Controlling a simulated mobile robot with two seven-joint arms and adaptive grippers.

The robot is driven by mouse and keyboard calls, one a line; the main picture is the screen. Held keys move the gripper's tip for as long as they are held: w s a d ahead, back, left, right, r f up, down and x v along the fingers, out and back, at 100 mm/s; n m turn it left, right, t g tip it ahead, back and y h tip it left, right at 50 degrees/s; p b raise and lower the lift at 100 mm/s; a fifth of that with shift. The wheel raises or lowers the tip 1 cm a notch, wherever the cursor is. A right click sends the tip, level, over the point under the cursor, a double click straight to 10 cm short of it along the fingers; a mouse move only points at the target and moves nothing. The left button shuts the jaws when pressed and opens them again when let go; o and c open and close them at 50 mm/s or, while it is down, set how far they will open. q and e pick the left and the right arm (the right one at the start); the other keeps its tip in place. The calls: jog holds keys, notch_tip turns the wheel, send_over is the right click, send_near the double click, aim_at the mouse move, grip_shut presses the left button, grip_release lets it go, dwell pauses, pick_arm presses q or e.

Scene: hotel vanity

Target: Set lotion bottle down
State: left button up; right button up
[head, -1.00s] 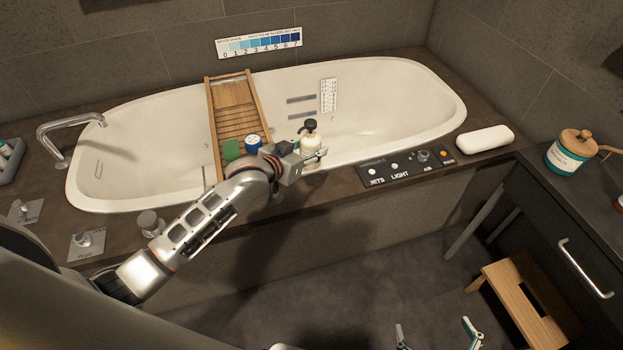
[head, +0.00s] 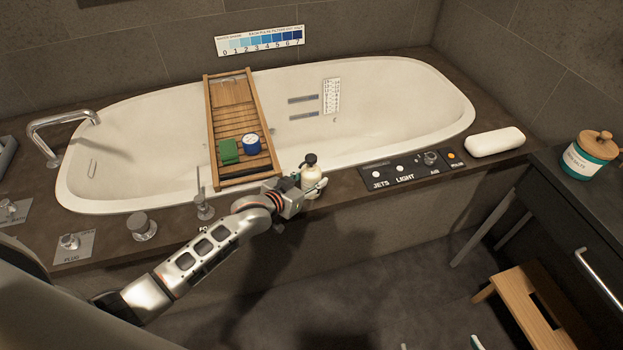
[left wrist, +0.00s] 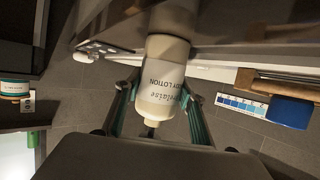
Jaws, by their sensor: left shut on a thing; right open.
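The lotion bottle (head: 309,178) is cream with a dark pump top. In the head view it is upright over the tub's front deck, left of the control panel. In the left wrist view, the bottle (left wrist: 162,75) shows its body lotion label between the two fingers. My left gripper (head: 306,186) is shut on it, from the left. I cannot tell whether its base touches the deck (head: 345,188). My right gripper (head: 440,346) shows only fingertips at the bottom edge of the head view, spread apart, far from the bottle.
A wooden bath tray (head: 232,105) spans the tub (head: 400,80), bearing a green item (head: 229,151) and a blue jar (head: 251,144). The control panel (head: 410,167) lies right of the bottle. A white pillow (head: 494,142) and a wooden stool (head: 530,310) are further right.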

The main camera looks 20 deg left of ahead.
pick_arm(q)
jog(key=o, duration=1.4)
